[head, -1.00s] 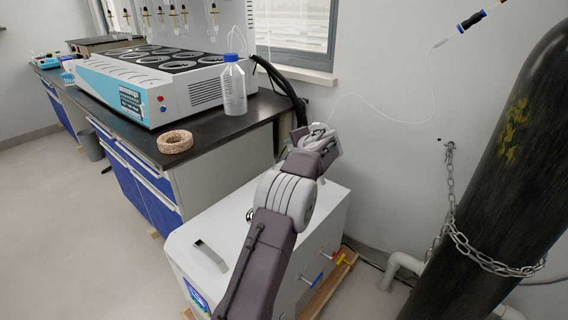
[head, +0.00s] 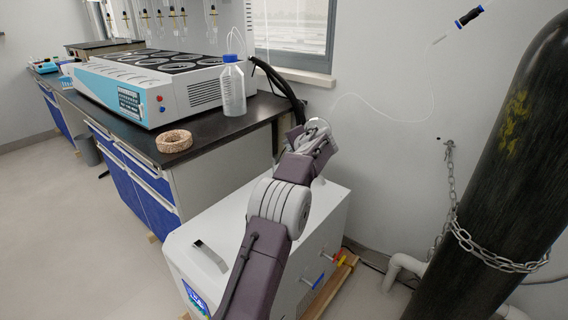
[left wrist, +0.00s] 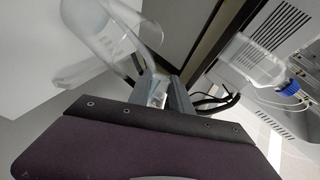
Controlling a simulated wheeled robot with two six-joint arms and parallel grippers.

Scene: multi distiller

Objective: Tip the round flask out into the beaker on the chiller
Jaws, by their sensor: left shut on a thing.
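My left gripper (head: 314,136) is above the back of the white chiller (head: 205,251) and is shut on the round flask (head: 318,124), a small clear outline at the fingertips. In the left wrist view the gripper's fingers (left wrist: 162,88) sit close together. Clear glass (left wrist: 95,52) shows beside and beyond them, tilted in the picture. I cannot tell how much of this glass is flask and how much is beaker. The beaker is not clear in the head view, where my arm covers part of the chiller top. My right gripper is out of view.
The dark bench holds a blue-capped bottle (head: 232,88), a cork ring (head: 174,141) and a multi-place heating unit (head: 150,87). A black hose (head: 280,80) runs down behind the bench end. A chained dark cylinder (head: 505,170) stands at right.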

